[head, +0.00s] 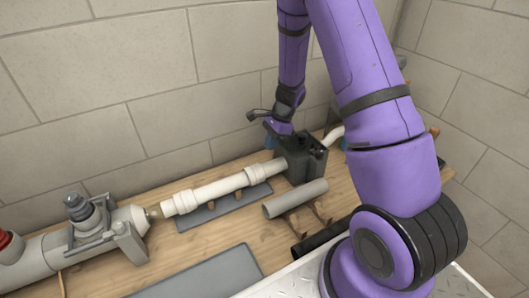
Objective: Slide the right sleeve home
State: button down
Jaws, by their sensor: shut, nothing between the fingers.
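A white pipe (215,190) lies slantwise along the bench in the head view. A wider white right sleeve (255,174) sits around it near its right end, close to a dark block (301,158). A left sleeve (179,203) sits around the pipe's left end, next to a narrow brownish stub. I cannot tell how far either sleeve overlaps a joint. My gripper (279,129) is above and behind the dark block, to the right of the right sleeve and apart from it. It is shut and holds nothing; its fingertips are small and partly hidden.
A loose grey pipe (296,198) rests on wooden supports in front of the block, with a black pipe (319,238) nearer. A grey pipe fitting with a clamp (128,240) stands left. A grey mat (199,275) lies in front. The block wall closes off the back.

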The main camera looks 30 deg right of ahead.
aim_at(258, 165)
jog(key=w+d+r, duration=0.1)
jog(key=d+r, duration=0.1)
jog(key=d, duration=0.4)
jog(key=x, duration=0.9)
jog(key=shift+f, duration=0.3)
jog(key=shift+a, duration=2)
jog(key=shift+a, duration=1.1)
